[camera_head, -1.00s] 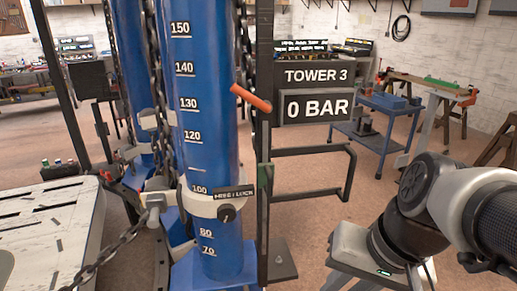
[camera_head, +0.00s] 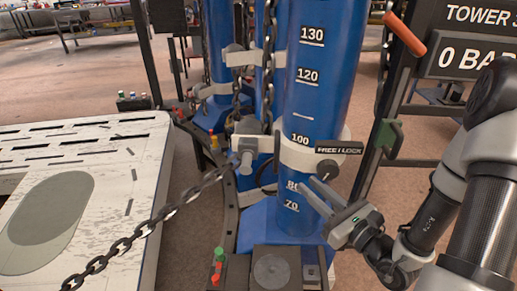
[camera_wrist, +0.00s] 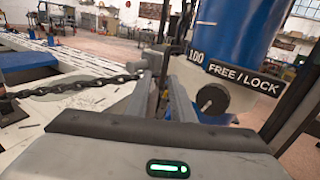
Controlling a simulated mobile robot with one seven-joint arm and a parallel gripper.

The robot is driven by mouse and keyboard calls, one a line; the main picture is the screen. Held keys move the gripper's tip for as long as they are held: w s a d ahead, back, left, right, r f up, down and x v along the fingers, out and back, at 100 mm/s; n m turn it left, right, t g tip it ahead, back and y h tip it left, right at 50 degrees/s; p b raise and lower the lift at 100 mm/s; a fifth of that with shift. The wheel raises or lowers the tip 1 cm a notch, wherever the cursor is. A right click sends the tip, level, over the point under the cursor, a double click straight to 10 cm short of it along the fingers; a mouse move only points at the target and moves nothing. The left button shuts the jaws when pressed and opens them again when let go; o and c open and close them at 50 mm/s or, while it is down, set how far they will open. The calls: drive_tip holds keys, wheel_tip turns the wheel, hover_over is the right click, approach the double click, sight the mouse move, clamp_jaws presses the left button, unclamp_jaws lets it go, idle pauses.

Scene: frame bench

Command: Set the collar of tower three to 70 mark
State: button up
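Tower three's blue column (camera_head: 318,60) carries printed marks. Its white collar (camera_head: 296,154) sits just under the 100 mark, well above the 70 mark (camera_head: 291,206). A FREE/LOCK plate (camera_head: 339,148) is on the collar's right, with a dark round knob (camera_head: 326,177) below it. The collar (camera_wrist: 188,72) and knob (camera_wrist: 212,99) also show in the wrist view; I cannot tell which word the knob points to. My gripper (camera_head: 308,187) is open and empty, its fingers apart just below the collar and knob, partly covering the 80 mark. In the wrist view the knob is right of the fingers.
A chain (camera_head: 150,228) runs from the collar's left bracket (camera_head: 246,145) down across the white slotted platform (camera_head: 110,150). A dark upright with a green catch (camera_head: 389,138) and an orange lever (camera_head: 405,34) stand right of the column. A control box with coloured buttons (camera_head: 217,268) is in front.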

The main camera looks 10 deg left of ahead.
sight(278, 155)
drive_tip(key=shift+m+t+h, duration=0.3)
drive_tip(key=shift+m+h, duration=0.1)
drive_tip(key=b+x, duration=0.2)
drive_tip(key=x, duration=0.3)
drive_tip(key=b+x, duration=0.3)
drive_tip(key=x, duration=0.3)
drive_tip(key=f+b+x, duration=0.1)
drive_tip(key=b+x, duration=0.1)
drive_tip(key=x, duration=0.4)
drive_tip(key=shift+w+d, duration=0.15)
drive_tip(key=shift+w, duration=0.3)
clamp_jaws()
